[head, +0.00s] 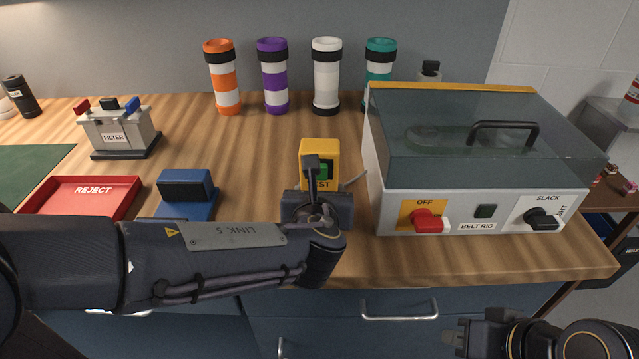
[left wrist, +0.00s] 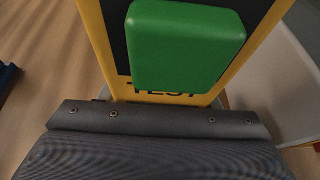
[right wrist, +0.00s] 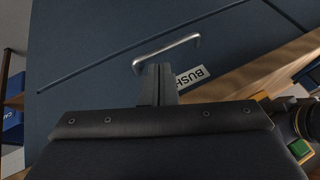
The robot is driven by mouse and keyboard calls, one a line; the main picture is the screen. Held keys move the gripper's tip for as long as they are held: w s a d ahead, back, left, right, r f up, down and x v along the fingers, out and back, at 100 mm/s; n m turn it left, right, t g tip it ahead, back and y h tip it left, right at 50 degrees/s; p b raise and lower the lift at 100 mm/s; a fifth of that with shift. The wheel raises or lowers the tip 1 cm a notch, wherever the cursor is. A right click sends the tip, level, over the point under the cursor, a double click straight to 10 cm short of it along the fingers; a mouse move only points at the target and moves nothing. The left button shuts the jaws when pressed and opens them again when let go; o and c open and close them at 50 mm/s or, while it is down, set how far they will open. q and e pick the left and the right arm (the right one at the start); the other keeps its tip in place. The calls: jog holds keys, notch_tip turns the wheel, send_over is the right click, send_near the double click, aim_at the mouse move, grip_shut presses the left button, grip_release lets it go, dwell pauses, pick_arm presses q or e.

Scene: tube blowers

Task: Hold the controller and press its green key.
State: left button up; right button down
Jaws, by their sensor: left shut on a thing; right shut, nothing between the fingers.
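The controller (head: 320,150) is a yellow handset with a dark face, a green key (head: 324,171) and a TEST label. It stands roughly upright above the table's front part. My left gripper (head: 312,165) is shut on it, and its dark finger covers part of the face. In the left wrist view the green key (left wrist: 187,48) fills the top middle, on the yellow body (left wrist: 96,30); the fingertips are hidden there. My right gripper (head: 456,342) is low at the front right, away from the controller. In the right wrist view its fingers (right wrist: 157,72) are together and empty.
The belt rig (head: 480,205), with a clear lid and red OFF switch, stands right of the controller. A blue block-like stand (head: 187,192) and a red reject tray (head: 110,190) are at left. Several tubes (head: 326,75) line the back. Drawers (head: 400,308) lie below the table edge.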

jog(key=w+a+r+m+t+y, duration=0.1)
jog(key=w+a+r+m+t, duration=0.3)
jog(key=a+r, duration=0.5)
jog(key=w+a+r+m+t+y, duration=0.25)
jog(key=w+a+r+m, duration=0.4)
jog(key=r, duration=0.35)
jog(key=shift+h, duration=0.35)
jog(key=shift+a+r+x, duration=0.15)
jog(key=shift+a+x, duration=0.05)
jog(key=shift+x, duration=1.1)
jog(key=shift+a+r+x, duration=0.1)
jog(key=shift+a+x, duration=0.1)
jog(key=shift+x, duration=1.15)
jog(key=shift+s, duration=0.15)
